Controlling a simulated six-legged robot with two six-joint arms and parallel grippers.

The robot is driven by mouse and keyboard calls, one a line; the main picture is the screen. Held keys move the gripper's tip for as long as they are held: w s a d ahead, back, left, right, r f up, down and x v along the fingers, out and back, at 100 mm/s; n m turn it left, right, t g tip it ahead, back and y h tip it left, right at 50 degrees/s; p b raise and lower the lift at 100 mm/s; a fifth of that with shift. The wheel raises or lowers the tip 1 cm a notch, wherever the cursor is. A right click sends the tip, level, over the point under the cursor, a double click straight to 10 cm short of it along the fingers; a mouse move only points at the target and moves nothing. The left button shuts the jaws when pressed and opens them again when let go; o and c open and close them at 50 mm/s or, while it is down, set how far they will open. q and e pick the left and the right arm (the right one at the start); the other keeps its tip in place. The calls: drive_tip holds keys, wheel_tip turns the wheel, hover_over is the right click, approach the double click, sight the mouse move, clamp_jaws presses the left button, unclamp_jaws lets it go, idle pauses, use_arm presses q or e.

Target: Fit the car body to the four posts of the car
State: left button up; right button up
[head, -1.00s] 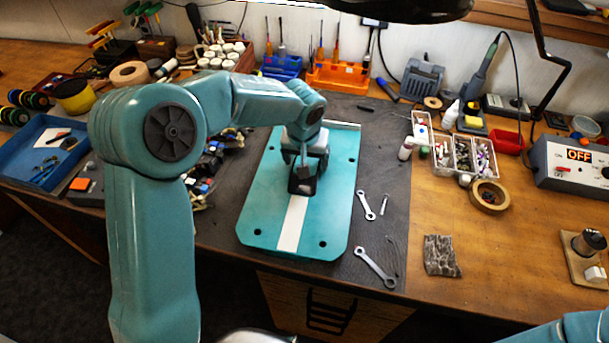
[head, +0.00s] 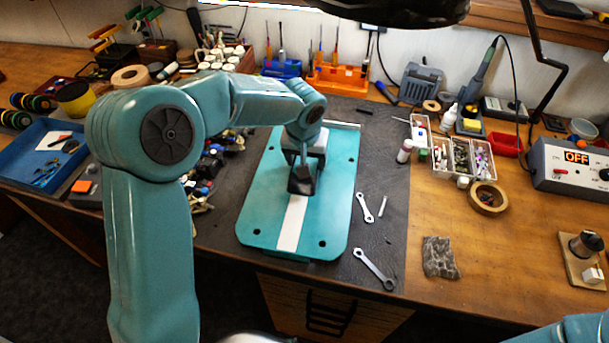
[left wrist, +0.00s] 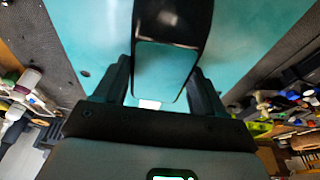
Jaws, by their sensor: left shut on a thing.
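The car body (head: 338,205) is a flat teal shell with a white stripe and dark holes near its corners. It lies lengthwise on the dark mat in the head view and fills the top of the left wrist view (left wrist: 90,40). My left gripper (head: 302,182) is over its middle. In the left wrist view its fingers (left wrist: 163,82) are shut on the body's black raised part (left wrist: 200,25). The car's posts and most of what lies under the body are hidden. I cannot tell whether posts sit in the holes. My right gripper is out of view.
Two wrenches (head: 374,269) and a small pin (head: 382,206) lie right of the body. A crumpled grey piece (head: 440,257), parts trays (head: 460,155) and a tape roll (head: 487,198) are further right. Small parts crowd the left side, beside a blue tray (head: 22,165).

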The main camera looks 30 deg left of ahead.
use_arm(q)
drive_tip(key=shift+r, duration=0.1)
drive_tip(key=shift+r, duration=0.2)
drive_tip(key=shift+p+v, duration=0.65)
drive_tip(key=shift+v, duration=0.15)
drive_tip(key=shift+w+r+p, duration=0.25)
drive_tip(key=shift+r+p, duration=0.15)
drive_tip(key=shift+r, duration=0.2)
drive_tip(key=shift+s+r, duration=0.1)
drive_tip(key=shift+r, duration=0.3)
drive_tip(key=shift+f, duration=0.1)
